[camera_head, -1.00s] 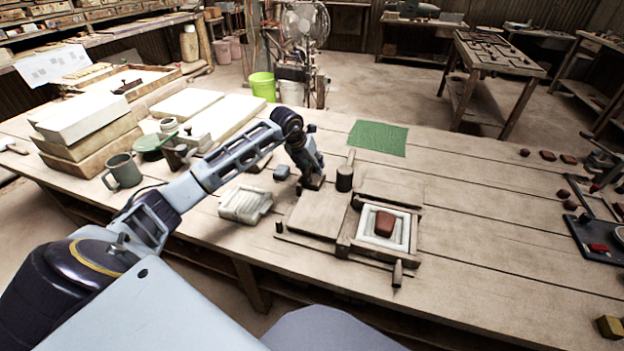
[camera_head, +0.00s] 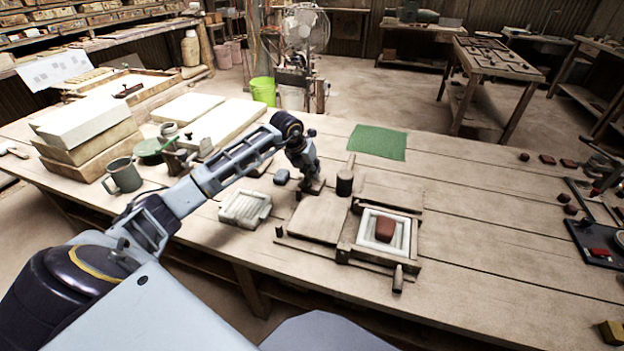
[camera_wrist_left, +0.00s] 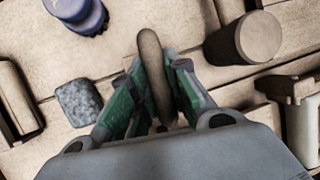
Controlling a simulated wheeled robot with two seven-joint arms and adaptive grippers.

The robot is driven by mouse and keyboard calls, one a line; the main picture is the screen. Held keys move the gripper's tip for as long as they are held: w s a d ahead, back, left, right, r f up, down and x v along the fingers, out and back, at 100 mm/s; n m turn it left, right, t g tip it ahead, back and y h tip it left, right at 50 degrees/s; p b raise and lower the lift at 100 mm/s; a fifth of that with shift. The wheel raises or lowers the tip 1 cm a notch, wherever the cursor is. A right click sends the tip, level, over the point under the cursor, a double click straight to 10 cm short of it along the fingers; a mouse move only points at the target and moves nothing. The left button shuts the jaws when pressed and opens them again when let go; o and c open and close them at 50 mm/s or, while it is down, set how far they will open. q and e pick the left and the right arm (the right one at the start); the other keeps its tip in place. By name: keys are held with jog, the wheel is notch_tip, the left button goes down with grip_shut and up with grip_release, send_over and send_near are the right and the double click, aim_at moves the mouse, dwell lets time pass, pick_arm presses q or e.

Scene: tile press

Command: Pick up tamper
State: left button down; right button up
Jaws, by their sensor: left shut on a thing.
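The cylinder also shows right of the fingers in the wrist view (camera_wrist_left: 258,38). My right gripper is not in view.
A grey block (camera_head: 281,177) lies close left of the gripper. A white ribbed block (camera_head: 245,208) and a flat wooden board (camera_head: 318,217) are nearer. A framed mould (camera_head: 363,243) holds a red-brown lump (camera_head: 385,230).

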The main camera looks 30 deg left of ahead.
pick_arm(q)
jog(key=shift+r, duration=0.1)
jog(key=shift+r, duration=0.8)
notch_tip(320, 180, up, 7)
jog(key=shift+f+p, duration=0.1)
jog(key=shift+p, duration=0.45)
jog(key=shift+r, duration=0.75)
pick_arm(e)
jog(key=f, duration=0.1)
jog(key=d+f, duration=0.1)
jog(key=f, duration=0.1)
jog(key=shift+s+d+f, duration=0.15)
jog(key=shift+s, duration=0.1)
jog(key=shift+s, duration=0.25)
